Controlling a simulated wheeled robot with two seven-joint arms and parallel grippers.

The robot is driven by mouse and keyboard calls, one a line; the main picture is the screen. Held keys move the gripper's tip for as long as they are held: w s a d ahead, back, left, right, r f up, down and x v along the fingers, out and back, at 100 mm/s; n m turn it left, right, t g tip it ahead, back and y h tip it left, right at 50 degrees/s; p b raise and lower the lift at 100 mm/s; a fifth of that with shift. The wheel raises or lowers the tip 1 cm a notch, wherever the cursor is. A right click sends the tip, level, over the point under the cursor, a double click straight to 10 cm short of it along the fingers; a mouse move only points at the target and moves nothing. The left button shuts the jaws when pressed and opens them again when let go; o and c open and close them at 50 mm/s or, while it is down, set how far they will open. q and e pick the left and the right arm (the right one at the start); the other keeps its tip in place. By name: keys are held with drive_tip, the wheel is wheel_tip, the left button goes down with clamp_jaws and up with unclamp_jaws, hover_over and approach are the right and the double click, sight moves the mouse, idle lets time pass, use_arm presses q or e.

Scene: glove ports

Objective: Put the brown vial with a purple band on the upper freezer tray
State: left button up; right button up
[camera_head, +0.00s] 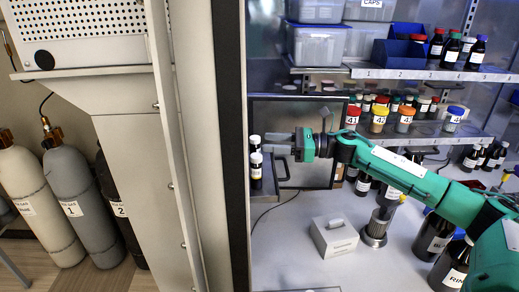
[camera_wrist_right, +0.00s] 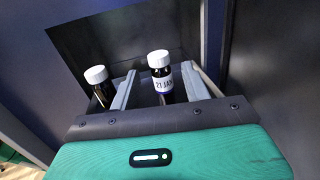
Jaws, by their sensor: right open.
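A dark vial with a white cap, a white label reading "21 JAN" and a bluish-purple band (camera_wrist_right: 161,78) stands upright between the fingers of my right gripper (camera_wrist_right: 161,84) in the right wrist view. The fingers are open, one on each side of it. In the head view my right gripper (camera_head: 275,146) reaches left, its fingertips close to two white-capped dark vials (camera_head: 256,172) on a dark ledge (camera_head: 272,186). A second white-capped vial (camera_wrist_right: 98,82) stands outside the left finger in the wrist view. I cannot identify the upper freezer tray. My left gripper is not in view.
A dark cabinet edge (camera_head: 233,120) stands just left of the vials. Shelves (camera_head: 430,73) with bottles and jars are at the right. A white box (camera_head: 333,238), a metal cup (camera_head: 375,228) and large dark bottles (camera_head: 433,235) stand on the bench. Gas cylinders (camera_head: 75,200) are far left.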

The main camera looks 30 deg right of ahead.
drive_tip(key=b+v, duration=0.3)
drive_tip(key=v, duration=0.4)
drive_tip(key=shift+b, duration=0.3)
drive_tip(key=shift+r, duration=0.15)
